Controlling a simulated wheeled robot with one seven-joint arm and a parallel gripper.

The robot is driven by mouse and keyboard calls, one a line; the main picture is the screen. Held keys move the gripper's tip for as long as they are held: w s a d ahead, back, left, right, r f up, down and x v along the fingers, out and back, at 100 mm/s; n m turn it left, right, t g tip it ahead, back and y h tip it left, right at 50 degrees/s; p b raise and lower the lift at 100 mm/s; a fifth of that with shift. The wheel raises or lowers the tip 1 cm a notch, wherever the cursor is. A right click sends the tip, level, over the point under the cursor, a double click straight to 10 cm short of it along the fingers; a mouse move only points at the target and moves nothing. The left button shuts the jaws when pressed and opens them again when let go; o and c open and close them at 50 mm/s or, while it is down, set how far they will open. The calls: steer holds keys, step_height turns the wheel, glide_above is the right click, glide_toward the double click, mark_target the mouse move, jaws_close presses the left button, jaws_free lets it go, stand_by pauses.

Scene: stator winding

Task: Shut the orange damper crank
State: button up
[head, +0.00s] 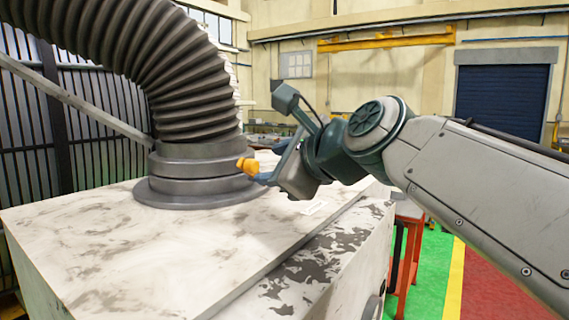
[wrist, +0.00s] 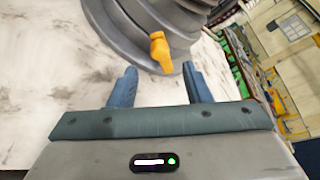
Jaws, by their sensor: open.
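The orange damper crank (head: 247,166) sticks out from the side of the dark grey duct collar (head: 190,178) on top of the white cabinet. In the wrist view the crank (wrist: 160,52) stands just beyond my fingertips, roughly midway between them and slightly to the right. My gripper (head: 265,178) reaches in from the right, close to the crank. In the wrist view my gripper (wrist: 160,80) has its two blue fingers apart, with nothing between them. In the head view one finger shows near the crank, and I cannot tell whether it touches.
A ribbed black hose (head: 180,60) rises from the collar and bends left. The worn white cabinet top (head: 130,250) is clear in front. A red stand (head: 408,245) is beside the cabinet at right. Dark panelling (head: 60,130) stands behind at left.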

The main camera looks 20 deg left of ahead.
mark_target(255, 167)
steer(key=p+x, duration=0.1)
steer(key=x, duration=0.6)
steer(key=shift+a, duration=0.2)
